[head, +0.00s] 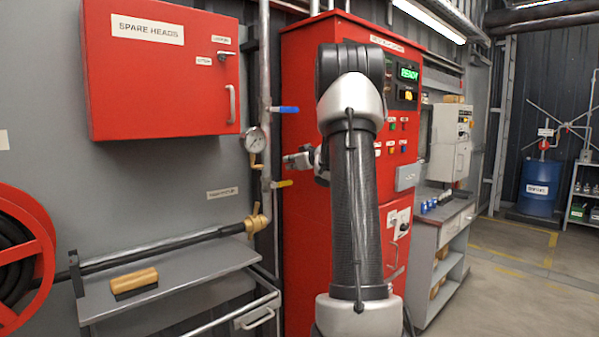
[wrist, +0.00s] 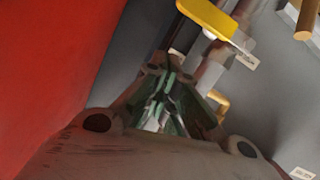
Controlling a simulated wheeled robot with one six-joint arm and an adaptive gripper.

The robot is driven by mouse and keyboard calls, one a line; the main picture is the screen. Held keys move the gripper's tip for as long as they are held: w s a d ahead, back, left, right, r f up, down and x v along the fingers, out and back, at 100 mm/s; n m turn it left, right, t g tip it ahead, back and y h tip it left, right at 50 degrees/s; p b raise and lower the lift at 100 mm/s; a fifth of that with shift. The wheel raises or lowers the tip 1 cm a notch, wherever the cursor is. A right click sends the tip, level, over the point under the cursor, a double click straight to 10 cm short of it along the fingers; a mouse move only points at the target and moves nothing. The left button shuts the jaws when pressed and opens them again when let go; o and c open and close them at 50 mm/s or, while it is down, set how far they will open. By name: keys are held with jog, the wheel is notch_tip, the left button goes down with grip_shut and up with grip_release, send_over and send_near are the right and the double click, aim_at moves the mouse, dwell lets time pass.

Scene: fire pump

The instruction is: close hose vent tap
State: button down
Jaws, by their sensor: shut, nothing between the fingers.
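A tap with a yellow lever (head: 283,184) sits on the vertical pipe beside the red cabinet, the lever pointing right, roughly level. Its label cannot be read, so I cannot tell whether it is the hose vent tap. In the wrist view the yellow lever (wrist: 208,17) is at the top, beyond and right of my fingertips. My gripper (head: 290,160) is shut and empty, just above the yellow lever in the head view and partly hidden by my arm. In the wrist view my gripper (wrist: 166,82) has its fingers together, apart from the lever.
A blue lever (head: 286,109) is higher on the same pipe, near a pressure gauge (head: 255,140). A brass valve (head: 257,220) joins the hose pipe below. The red control cabinet (head: 305,90) stands close to my gripper. A grey shelf (head: 190,268) juts out at lower left.

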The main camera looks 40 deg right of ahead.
jog(key=v, duration=1)
jog(key=shift+d, duration=0.25)
